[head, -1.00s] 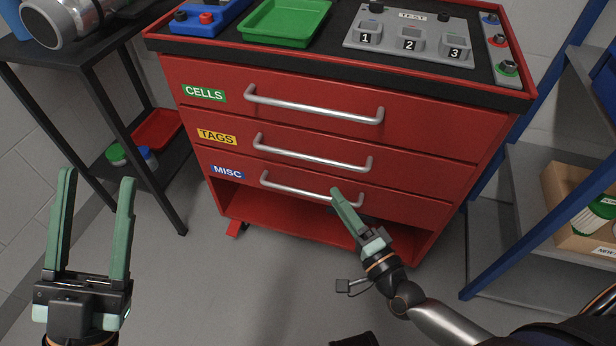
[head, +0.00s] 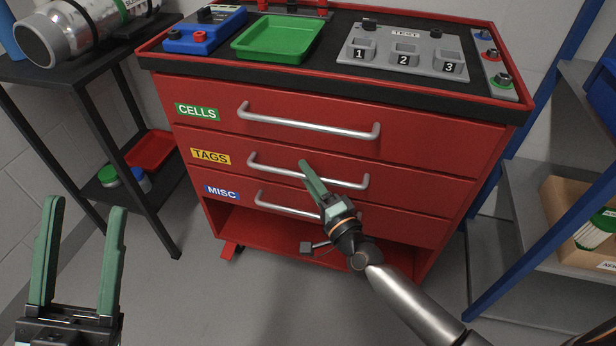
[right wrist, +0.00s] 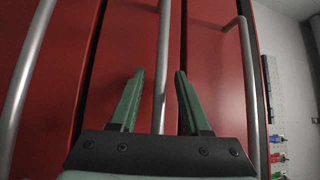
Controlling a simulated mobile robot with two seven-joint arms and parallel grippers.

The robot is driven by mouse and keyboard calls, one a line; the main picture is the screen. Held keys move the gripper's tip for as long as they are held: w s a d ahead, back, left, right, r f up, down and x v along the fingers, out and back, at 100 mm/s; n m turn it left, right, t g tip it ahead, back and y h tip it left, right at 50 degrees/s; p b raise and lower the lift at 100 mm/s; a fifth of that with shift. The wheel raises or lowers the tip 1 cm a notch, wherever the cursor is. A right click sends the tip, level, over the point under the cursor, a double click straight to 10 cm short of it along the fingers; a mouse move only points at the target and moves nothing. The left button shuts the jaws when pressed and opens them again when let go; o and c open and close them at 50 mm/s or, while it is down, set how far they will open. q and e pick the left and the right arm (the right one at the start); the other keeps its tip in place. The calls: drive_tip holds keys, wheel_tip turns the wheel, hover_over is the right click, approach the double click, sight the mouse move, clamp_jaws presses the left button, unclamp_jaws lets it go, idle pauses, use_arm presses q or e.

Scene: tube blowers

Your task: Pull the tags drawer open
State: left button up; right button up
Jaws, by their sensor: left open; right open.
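The tags drawer (head: 410,183) is the middle red drawer of the cabinet, marked by a yellow TAGS label (head: 210,157). It is shut, flush with its neighbours. Its silver bar handle (head: 345,182) runs across its front. My right gripper (head: 306,168) is at this handle, open. In the right wrist view its two green fingers (right wrist: 160,76) stand on either side of the middle handle bar (right wrist: 164,50), with gaps visible. In the head view one finger hides most of the other. My left gripper (head: 86,206) is open and empty, low at the left, away from the cabinet.
The cells drawer (head: 440,140) lies above and the misc drawer (head: 400,222) below, each with a similar handle. A black side table (head: 70,67) stands left; blue-framed shelving (head: 535,190) stands right. Floor before the cabinet is clear.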

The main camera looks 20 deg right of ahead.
clamp_jaws()
idle(0.4)
idle(1.1)
